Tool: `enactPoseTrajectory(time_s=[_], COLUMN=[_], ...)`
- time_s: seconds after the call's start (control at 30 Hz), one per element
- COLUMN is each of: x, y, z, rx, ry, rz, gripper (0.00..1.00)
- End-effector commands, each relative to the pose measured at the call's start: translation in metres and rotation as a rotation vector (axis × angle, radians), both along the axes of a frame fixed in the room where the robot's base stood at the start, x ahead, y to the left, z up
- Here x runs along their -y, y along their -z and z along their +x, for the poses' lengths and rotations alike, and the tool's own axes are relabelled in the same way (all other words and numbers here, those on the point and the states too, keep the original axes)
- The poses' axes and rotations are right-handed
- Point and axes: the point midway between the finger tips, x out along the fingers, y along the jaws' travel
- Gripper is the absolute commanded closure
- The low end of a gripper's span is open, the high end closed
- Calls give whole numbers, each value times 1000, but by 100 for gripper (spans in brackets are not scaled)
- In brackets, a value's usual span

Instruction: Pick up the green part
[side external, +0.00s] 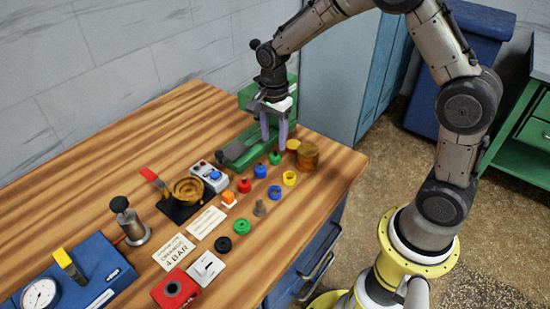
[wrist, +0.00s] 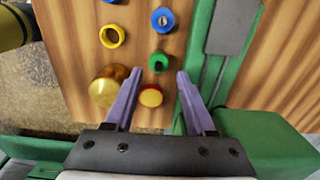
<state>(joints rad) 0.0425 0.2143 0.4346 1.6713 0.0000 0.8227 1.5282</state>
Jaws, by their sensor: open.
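A small round green part (side external: 275,158) stands on the wooden table just below my gripper (side external: 274,146). In the wrist view the green part (wrist: 158,61) lies just past the fingertips, roughly centred between them. My gripper (wrist: 158,74) is open and empty, with its purple fingers pointing down at the table. I cannot tell the exact height of the fingertips above the part.
A brass cylinder (side external: 308,155) and a red-and-yellow disc (wrist: 151,96) stand close to the fingers. A green machine (side external: 250,143) is right beside them. Blue (side external: 260,171), red (side external: 244,185) and yellow (side external: 289,178) pieces are nearby. The table's right edge is close.

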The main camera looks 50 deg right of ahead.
Motion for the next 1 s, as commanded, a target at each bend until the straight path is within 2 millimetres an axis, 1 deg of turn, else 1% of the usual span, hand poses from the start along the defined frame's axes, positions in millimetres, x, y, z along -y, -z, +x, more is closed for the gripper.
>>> enactPoseTrajectory(time_s=[0.17,0.3,0.43,0.53,0.73,0.77,0.9,0.97,1.0], x=[1,2,2,2,2,2,2,2,2], y=[14,36,49,54,54,54,54,54,54], z=[-2,-4,-3,-3,-2,-2,-2,-2,-2], rx=[-3,-4,0,0,1,1,1,1,1], ry=[0,0,0,0,0,0,0,0,0], rz=[0,0,0,0,0,0,0,0,0], gripper=[45,45,45,45,45,48,74,84,92])
